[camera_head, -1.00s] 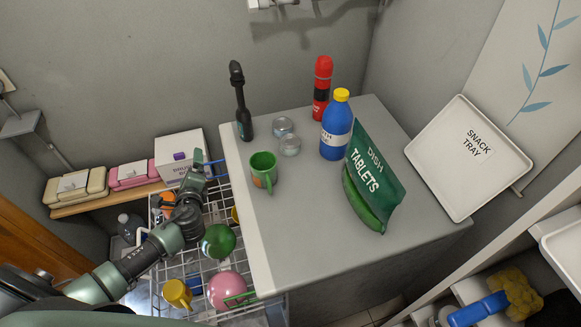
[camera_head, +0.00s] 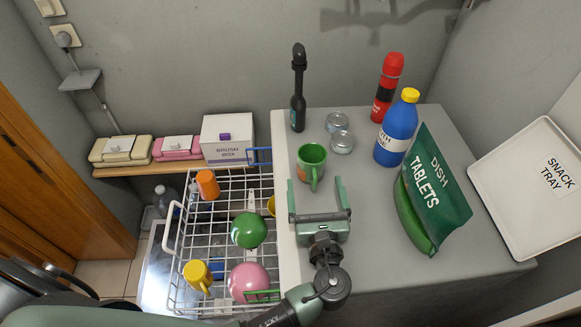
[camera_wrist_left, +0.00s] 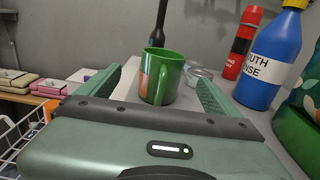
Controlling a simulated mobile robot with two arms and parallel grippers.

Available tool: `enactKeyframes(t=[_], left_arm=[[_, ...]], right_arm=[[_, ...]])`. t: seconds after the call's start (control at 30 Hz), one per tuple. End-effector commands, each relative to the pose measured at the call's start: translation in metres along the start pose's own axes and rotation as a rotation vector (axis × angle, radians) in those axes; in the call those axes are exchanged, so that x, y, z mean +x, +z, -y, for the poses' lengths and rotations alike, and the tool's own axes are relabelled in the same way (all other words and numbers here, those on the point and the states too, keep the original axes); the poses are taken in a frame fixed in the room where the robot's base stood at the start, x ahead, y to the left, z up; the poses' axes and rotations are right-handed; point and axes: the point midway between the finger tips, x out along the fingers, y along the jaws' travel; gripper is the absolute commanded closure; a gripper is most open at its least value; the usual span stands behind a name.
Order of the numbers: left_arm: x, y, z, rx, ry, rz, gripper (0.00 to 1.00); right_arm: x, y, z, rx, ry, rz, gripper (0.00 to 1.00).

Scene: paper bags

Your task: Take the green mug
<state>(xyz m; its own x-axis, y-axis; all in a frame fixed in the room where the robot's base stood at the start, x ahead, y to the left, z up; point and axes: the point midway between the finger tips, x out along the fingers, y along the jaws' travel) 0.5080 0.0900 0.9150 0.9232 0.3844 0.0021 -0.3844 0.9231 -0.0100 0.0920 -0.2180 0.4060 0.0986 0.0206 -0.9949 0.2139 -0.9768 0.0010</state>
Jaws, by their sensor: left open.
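The green mug (camera_head: 311,160) stands upright on the grey counter top (camera_head: 365,225), near its left edge. An orange patch shows on its side, and its handle faces my left gripper. My left gripper (camera_head: 315,190) is open just in front of the mug on the near side, its fingers spread and pointing at it. In the left wrist view, the green mug (camera_wrist_left: 158,78) is seen between the two fingers (camera_wrist_left: 158,90), toward their tips. Nothing is held. My right gripper is not in view.
Behind the mug are a dark bottle (camera_head: 298,90) and two glass jars (camera_head: 340,130). A blue bottle (camera_head: 398,130), red flask (camera_head: 388,85) and Dish Tablets bag (camera_head: 438,190) stand to the right. A dish rack (camera_head: 180,240) with cups and bowls is at left.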

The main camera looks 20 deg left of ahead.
Motion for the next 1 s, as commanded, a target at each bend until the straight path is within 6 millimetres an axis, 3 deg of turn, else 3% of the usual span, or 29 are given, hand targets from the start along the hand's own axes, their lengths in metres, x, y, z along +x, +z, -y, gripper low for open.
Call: enactKeyframes(t=[0.3, 0.5, 0.83, 0.87, 1.0], left_arm=[[0.036, 0.002, 0.001, 0.011, 0.003, -0.001, 0.07], [0.066, 0.000, 0.001, 0.010, 0.002, -0.002, 0.07], [0.074, -0.003, 0.001, 0.008, 0.001, -0.004, 0.07], [0.074, -0.003, 0.001, 0.008, 0.001, -0.004, 0.13], [0.074, -0.003, 0.001, 0.008, 0.001, -0.004, 0.52]], right_arm=[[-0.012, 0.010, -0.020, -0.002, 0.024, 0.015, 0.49], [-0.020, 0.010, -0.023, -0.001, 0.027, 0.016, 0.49], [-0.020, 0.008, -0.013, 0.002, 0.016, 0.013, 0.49], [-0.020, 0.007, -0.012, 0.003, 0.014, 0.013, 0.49], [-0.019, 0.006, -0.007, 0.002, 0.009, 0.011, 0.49]])
